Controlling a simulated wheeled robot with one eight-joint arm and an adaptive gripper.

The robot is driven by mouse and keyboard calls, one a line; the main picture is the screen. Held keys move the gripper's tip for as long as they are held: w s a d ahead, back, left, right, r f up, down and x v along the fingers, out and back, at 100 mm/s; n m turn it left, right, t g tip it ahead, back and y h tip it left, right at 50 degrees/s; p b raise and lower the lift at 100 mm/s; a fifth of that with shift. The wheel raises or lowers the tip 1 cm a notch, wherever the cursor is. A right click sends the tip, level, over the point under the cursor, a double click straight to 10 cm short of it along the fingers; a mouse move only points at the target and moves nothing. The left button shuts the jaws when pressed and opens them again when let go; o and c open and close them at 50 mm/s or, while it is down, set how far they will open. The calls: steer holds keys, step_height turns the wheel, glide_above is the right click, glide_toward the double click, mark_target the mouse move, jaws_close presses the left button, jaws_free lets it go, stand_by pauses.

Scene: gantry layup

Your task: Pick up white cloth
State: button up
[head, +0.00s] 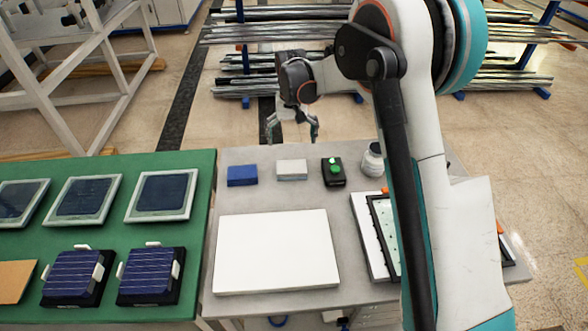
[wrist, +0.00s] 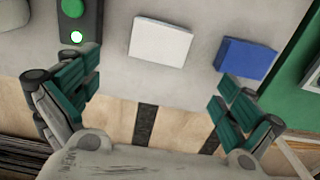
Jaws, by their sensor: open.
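The white cloth (head: 292,169) is a small folded block lying flat on the grey table near its back edge. It sits between a blue folded cloth (head: 242,175) and a black box with a green button (head: 333,171). In the wrist view the white cloth (wrist: 161,41) lies ahead of my gripper, roughly centred between the fingers. My gripper (head: 297,127) is open and empty. It hangs above and behind the table's back edge, apart from the cloth. The wrist view shows both teal fingers (wrist: 155,92) spread wide.
A large white panel (head: 276,252) lies in front of the cloth. A white jar (head: 372,160) stands right of the button box. A green table (head: 110,225) with several solar cells adjoins on the left. Racks of metal bars (head: 270,75) stand behind.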

mark_target(291, 166)
step_height(291, 166, down, 8)
steer(key=shift+f+b, duration=0.25)
steer(key=shift+b, duration=0.9)
step_height(291, 166, down, 5)
steer(key=shift+w+a+r+b, duration=0.1)
steer(key=shift+w+b, duration=0.05)
steer(key=shift+b, duration=0.9)
steer(key=c, duration=1)
steer(key=shift+o, duration=0.2)
steer(key=shift+r, duration=0.1)
step_height(291, 166, up, 20)
steer(key=p, duration=0.5)
steer(key=shift+p, duration=0.35)
